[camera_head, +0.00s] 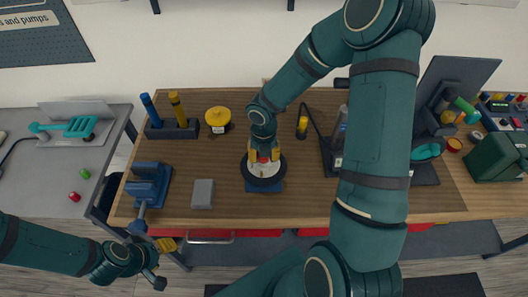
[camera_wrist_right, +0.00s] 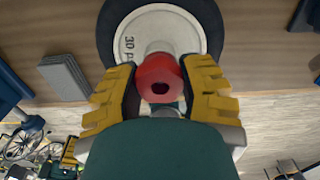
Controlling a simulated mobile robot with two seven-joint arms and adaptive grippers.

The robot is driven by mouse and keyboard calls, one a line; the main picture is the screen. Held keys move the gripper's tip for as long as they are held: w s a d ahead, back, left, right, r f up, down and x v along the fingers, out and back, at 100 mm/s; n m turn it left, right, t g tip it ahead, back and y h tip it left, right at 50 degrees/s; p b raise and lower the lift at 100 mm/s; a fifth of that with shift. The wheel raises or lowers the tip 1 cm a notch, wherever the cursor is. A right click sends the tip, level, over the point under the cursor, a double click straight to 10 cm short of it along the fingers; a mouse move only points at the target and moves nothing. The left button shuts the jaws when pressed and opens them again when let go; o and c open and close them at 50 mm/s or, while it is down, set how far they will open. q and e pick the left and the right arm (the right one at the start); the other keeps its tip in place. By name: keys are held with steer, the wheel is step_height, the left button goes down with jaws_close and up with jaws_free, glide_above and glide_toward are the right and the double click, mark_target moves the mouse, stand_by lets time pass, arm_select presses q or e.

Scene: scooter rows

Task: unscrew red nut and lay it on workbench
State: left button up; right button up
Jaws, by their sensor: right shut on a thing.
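The red nut (camera_wrist_right: 158,72) sits at the centre of a small wheel with a pale hub (camera_wrist_right: 135,27) and dark tyre. In the wrist view it lies between the yellow fingers of my right gripper (camera_wrist_right: 160,88), which is shut on it. In the head view the wheel (camera_head: 263,184) rests on a blue stand (camera_head: 277,184) on the wooden workbench (camera_head: 225,170), with my right gripper (camera_head: 263,155) over its middle; the nut is mostly hidden there. My left gripper (camera_head: 166,246) is off the bench's front edge at lower left; its fingers are too unclear to read.
A grey block (camera_head: 203,194) and blue vise (camera_head: 150,184) stand left of the wheel. Behind are a yellow round part (camera_head: 218,118) and a dark holder (camera_head: 172,130) with blue and yellow handles. Bare wood lies between the grey block and wheel. Dark equipment (camera_head: 440,110) fills the right.

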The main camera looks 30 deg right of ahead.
steer(key=shift+a+n+p, duration=0.15)
steer(key=shift+n+p, duration=0.2)
steer(key=shift+n, duration=0.35)
steer(key=n, duration=0.2)
steer(key=shift+n, duration=0.3)
steer(key=n, duration=0.4)
steer(key=shift+w+n, duration=0.1)
steer(key=shift+n, duration=0.2)
steer(key=o, duration=1.2)
steer(key=shift+a, duration=0.1)
steer(key=shift+c, duration=0.2)
